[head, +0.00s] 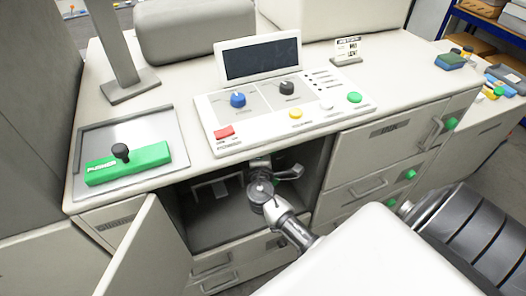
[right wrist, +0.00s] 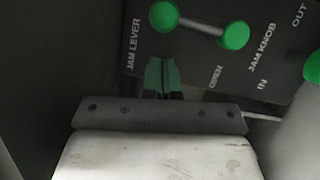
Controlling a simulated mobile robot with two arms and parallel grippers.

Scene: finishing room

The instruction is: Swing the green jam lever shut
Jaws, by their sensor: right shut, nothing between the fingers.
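The jam lever (right wrist: 198,26) shows in the right wrist view as a pale bar with a round green knob at each end, on a dark panel. It slants slightly down to the right beside the printed words JAM LEVER. My right gripper (right wrist: 162,65) is shut and empty, below the lever's left knob in the picture and apart from it. In the head view my right arm reaches into the open compartment (head: 215,228) under the counter; its fingers and the lever are hidden there. My left gripper is not in view.
A green jam knob (right wrist: 313,67) sits at the right edge of the wrist view, near the words IN and OUT. The compartment door (head: 145,250) hangs open at left. A control panel (head: 285,100) and green pusher (head: 128,165) are on the counter above.

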